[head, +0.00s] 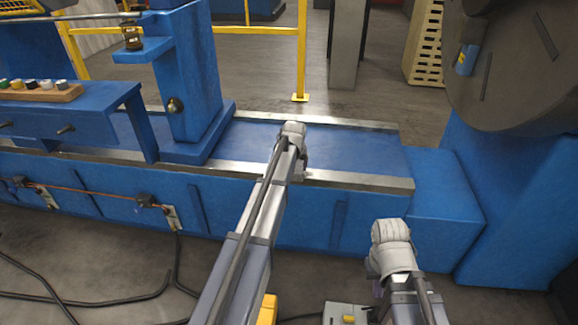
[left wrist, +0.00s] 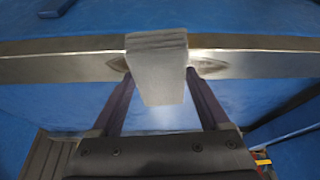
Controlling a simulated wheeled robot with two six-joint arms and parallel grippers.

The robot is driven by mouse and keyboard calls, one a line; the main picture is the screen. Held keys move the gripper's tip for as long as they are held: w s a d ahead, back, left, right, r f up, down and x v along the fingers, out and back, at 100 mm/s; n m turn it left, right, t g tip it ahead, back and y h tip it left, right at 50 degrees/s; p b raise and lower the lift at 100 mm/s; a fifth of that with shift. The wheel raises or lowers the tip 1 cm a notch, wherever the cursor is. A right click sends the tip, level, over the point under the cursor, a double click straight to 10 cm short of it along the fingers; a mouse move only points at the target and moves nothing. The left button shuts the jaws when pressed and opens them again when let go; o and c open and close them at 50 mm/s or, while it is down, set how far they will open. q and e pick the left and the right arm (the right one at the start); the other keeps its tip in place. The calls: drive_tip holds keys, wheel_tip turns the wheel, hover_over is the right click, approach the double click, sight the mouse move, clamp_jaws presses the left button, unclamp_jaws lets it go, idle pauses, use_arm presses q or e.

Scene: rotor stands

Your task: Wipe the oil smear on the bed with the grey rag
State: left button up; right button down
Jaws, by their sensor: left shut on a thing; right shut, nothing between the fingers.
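The grey rag (left wrist: 158,45) is a folded pad between the two fingers of my left gripper (left wrist: 157,72) in the left wrist view. The gripper is shut on it, over the steel rail along the blue bed (head: 330,145). I cannot tell whether the rag touches the bed. In the head view my left arm reaches over the near rail and its wrist hides the rag.
A blue upright (head: 190,75) stands on the bed at left, beside a shelf with several small coloured items (head: 40,90). A large grey disc (head: 520,60) hangs at the right. Cables (head: 90,298) lie on the floor at lower left. The bed's right part looks clear.

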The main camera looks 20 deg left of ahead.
use_arm(q)
drive_tip(key=shift+w+d, duration=0.1)
drive_tip(key=shift+d, duration=0.2)
drive_tip(key=shift+d, duration=0.1)
drive_tip(key=shift+w+d+f, duration=0.1)
drive_tip(key=shift+w+d, duration=0.05)
drive_tip(key=shift+d, duration=0.65)
drive_tip(key=shift+w+d, duration=0.15)
drive_tip(key=shift+d, duration=0.6)
drive_tip(key=shift+d, duration=0.1)
drive_tip(key=shift+w+d, duration=0.2)
drive_tip(key=shift+d, duration=0.65)
drive_tip(key=shift+w+d, duration=0.2)
drive_tip(key=shift+d, duration=0.6)
drive_tip(key=shift+a, duration=0.15)
drive_tip(key=shift+s+a, duration=0.2)
drive_tip(key=shift+a, duration=0.65)
drive_tip(key=shift+s+a, duration=0.15)
drive_tip(key=shift+a, duration=0.65)
